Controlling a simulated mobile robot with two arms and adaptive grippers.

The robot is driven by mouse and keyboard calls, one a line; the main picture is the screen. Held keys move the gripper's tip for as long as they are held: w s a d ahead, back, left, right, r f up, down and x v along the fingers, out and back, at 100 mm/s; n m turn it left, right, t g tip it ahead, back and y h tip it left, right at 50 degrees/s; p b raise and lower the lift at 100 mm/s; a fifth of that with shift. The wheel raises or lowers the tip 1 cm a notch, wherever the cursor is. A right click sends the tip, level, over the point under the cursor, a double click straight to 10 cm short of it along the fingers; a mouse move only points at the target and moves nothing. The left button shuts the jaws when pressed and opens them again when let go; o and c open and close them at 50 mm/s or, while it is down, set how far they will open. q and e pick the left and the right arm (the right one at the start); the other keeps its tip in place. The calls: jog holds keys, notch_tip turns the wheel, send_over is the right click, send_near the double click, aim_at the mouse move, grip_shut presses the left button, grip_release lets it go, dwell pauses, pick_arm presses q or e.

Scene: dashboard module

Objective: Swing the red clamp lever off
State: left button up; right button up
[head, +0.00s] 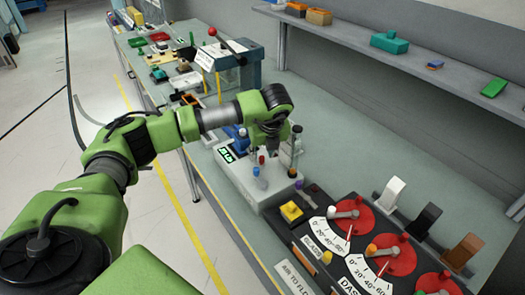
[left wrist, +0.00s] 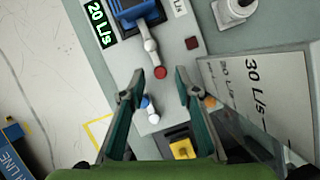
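The clamp lever with a red knob (left wrist: 161,72) shows in the left wrist view. Its pale arm runs up to a blue clamp body (left wrist: 135,10) on a light grey base plate. In the head view the red knob (head: 262,159) sits just below my left gripper (head: 268,142). In the left wrist view the open fingers of my left gripper (left wrist: 161,76) lie on either side of the red knob with gaps at both sides. I cannot tell the height of the fingers over it. My right gripper is not in view.
A small blue-tipped switch (left wrist: 148,104) stands near the left finger. A green-lit display reading 20 L/s (left wrist: 98,24) and a dark red button (left wrist: 193,42) are close by. The dashboard with red dials (head: 350,218) lies to the right, and a shelf (head: 400,58) runs behind.

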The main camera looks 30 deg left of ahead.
pick_arm(q)
jog(key=shift+w+a+f, duration=0.1)
jog(key=shift+a+f, duration=0.05)
jog(key=shift+f, duration=0.25)
jog(key=shift+w+a+f, duration=0.1)
jog(key=shift+w+f, duration=0.05)
jog(key=shift+f, duration=0.35)
grip_shut()
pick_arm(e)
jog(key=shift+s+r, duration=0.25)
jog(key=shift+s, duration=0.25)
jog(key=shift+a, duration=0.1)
